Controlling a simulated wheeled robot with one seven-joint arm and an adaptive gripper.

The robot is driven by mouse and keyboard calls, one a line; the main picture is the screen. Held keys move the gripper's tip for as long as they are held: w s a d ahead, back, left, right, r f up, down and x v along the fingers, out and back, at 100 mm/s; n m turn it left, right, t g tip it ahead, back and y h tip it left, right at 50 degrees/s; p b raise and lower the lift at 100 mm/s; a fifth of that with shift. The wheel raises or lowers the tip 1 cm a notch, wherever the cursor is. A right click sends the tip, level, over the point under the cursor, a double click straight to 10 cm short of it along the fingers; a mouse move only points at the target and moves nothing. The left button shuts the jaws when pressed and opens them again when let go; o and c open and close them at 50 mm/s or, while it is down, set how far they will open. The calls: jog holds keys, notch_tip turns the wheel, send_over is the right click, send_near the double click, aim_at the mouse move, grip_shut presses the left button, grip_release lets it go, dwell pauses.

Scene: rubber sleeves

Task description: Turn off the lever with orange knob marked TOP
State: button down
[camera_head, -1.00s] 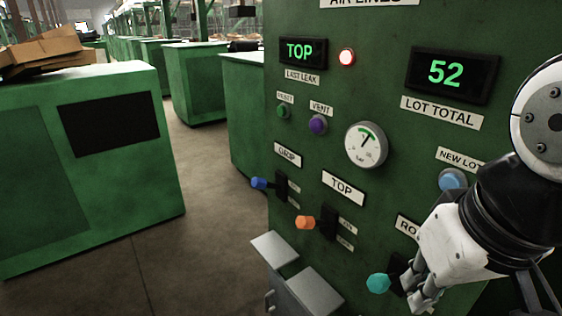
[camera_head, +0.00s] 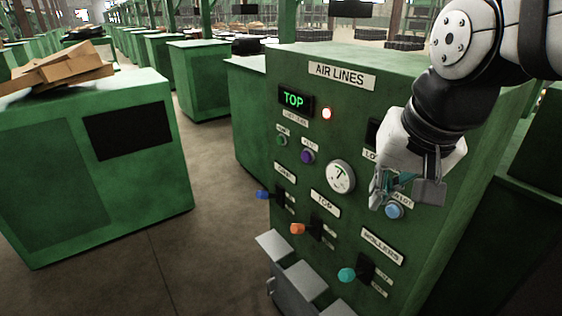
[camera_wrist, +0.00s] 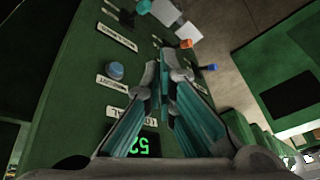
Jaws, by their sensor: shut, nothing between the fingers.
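The orange knob (camera_head: 297,229) is on the lever under the TOP label (camera_head: 325,204), low on the front of the green AIR LINES panel (camera_head: 300,160). It sticks out to the left of its dark slot (camera_head: 316,226). In the wrist view the orange knob (camera_wrist: 187,44) shows just beyond the fingertips, small and uncovered. My gripper (camera_head: 378,200) is shut and empty, up and to the right of the orange knob and apart from it, in front of the panel near the light blue button (camera_head: 394,211). My gripper's fingers (camera_wrist: 162,68) meet at their tips in the wrist view.
A blue-knobbed lever (camera_head: 262,195) is to the upper left, a teal-knobbed ROLLERS lever (camera_head: 347,274) to the lower right. Grey boxes (camera_head: 300,280) stand below the levers. A gauge (camera_head: 340,176) and purple button (camera_head: 307,157) are above. Open floor (camera_head: 205,230) lies to the left.

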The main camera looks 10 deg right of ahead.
jog(key=w+m+p, duration=0.1)
jog(key=w+m, duration=0.1)
jog(key=w, duration=0.4)
jog(key=m+g+h, duration=0.2)
jog(key=m+h, duration=0.1)
jog(key=m, duration=0.5)
send_over(295, 228)
jog(key=s+d, duration=0.1)
jog(key=d, duration=0.2)
notch_tip(295, 228, down, 16)
jog(key=f, duration=0.1)
jog(key=shift+s+d+r, duration=0.15)
jog(key=shift+s+r, duration=0.05)
jog(key=shift+r, duration=0.05)
jog(key=s+a+f+p+x, duration=0.1)
jog(key=a+p+x, duration=0.1)
jog(key=x, duration=1)
jog(key=shift+a+f, duration=0.3)
jog(key=shift+a, duration=0.1)
jog(key=shift+w, duration=0.15)
